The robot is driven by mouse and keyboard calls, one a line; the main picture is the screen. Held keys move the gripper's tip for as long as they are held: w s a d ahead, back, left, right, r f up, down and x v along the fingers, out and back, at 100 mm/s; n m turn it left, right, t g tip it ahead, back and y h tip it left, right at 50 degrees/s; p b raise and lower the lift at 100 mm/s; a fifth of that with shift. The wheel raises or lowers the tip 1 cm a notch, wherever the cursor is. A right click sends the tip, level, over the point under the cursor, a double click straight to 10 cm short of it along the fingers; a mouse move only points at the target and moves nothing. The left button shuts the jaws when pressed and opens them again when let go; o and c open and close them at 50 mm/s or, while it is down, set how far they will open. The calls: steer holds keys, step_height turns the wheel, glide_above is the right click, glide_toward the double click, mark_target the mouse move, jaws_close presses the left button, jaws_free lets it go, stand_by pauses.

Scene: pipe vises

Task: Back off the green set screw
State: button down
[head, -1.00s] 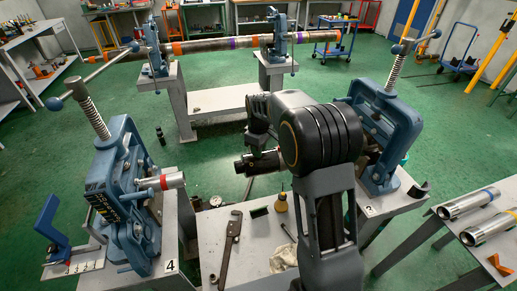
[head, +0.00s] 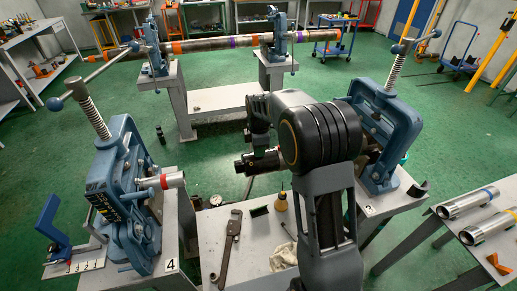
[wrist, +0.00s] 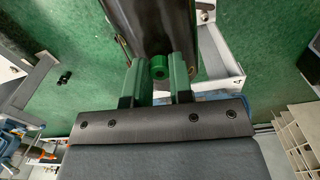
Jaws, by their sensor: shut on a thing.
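The green set screw (wrist: 159,68) shows in the wrist view as a small green cylinder with a dark hole in its end. It sits against the underside of a dark cylindrical piece (wrist: 145,25). My gripper (wrist: 158,75) has one green finger on each side of the screw and is shut on it. In the head view my arm's wrist covers this spot. A dark cylinder (head: 257,162) juts out left of my arm there, but the screw and fingertips cannot be made out.
A blue vise (head: 120,195) at left holds a silver pipe with a red band (head: 172,180). Another blue vise (head: 385,120) stands right of my arm. A pipe wrench (head: 231,240), a yellow bottle (head: 281,202) and a rag (head: 284,258) lie on the bench between them.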

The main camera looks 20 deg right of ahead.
steer(key=shift+s+f, duration=0.15)
steer(key=shift+f, duration=0.15)
steer(key=c, duration=1)
jaws_free()
steer(key=shift+r, duration=0.15)
steer(key=shift+r, duration=0.15)
step_height(320, 180, up, 14)
steer(key=shift+f, duration=0.2)
